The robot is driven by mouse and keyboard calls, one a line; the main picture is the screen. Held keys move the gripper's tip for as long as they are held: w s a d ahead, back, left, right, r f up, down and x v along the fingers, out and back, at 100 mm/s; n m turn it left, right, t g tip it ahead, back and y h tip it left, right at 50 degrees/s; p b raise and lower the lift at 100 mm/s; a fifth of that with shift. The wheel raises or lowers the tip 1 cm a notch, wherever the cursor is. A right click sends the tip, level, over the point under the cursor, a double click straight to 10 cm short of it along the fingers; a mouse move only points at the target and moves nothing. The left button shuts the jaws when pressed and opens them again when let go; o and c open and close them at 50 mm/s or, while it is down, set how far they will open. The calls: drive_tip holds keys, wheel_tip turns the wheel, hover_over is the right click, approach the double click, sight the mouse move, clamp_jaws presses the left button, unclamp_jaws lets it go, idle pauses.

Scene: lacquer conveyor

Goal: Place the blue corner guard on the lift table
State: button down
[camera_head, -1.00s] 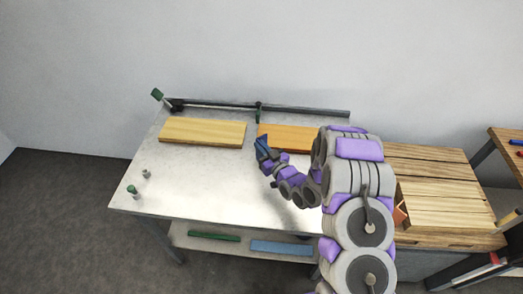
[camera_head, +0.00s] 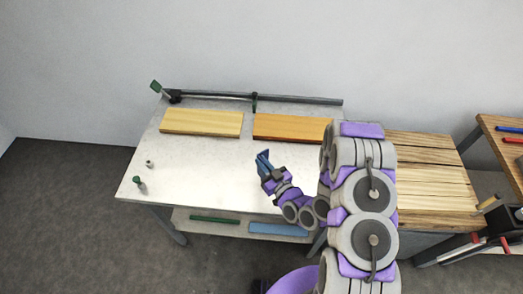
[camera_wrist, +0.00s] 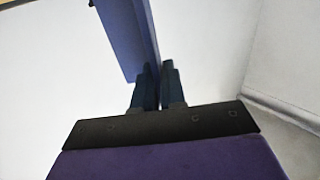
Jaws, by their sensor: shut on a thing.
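The blue corner guard (camera_head: 263,160) is in my gripper (camera_head: 269,172), above the pale metal-topped table (camera_head: 200,170). In the wrist view the guard (camera_wrist: 125,35) is a long blue angled strip rising from between the dark fingertips (camera_wrist: 158,85), which are shut on its edge. It is held off any surface, tilted. A low table stacked with wooden planks (camera_head: 425,175) stands right of the metal-topped table, partly hidden by my arm. I cannot tell for certain which of them is the lift table.
A yellow board (camera_head: 201,122) and an orange board (camera_head: 292,128) lie at the back of the metal top, before a dark rail (camera_head: 260,99). Small fittings stand at left. A green strip (camera_head: 214,219) and a light blue strip (camera_head: 278,230) lie on the lower shelf.

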drive_tip(key=w+d+r+m+t+h+b, duration=0.1)
drive_tip(key=w+d+r+m+h+b, duration=0.2)
drive_tip(key=w, duration=0.5)
drive_tip(key=w+d+r+m+t+h+b, duration=0.1)
drive_tip(key=w+d+r+t+h, duration=0.1)
drive_tip(key=w+d+r, duration=0.45)
drive_tip(key=w+d+r+m+h+b, duration=0.1)
drive_tip(key=w+d+r+h+b, duration=0.1)
drive_tip(key=r, duration=0.6)
drive_tip(key=w+d+r+m+h+b, duration=0.2)
drive_tip(key=w+d+r+h, duration=0.1)
drive_tip(key=r, duration=0.5)
drive_tip(key=shift+w+d+t+h, duration=0.3)
drive_tip(key=shift+w+d+h, duration=0.1)
drive_tip(key=shift+w+d, duration=0.6)
drive_tip(key=shift+s+d, duration=0.1)
drive_tip(key=shift+d, duration=0.05)
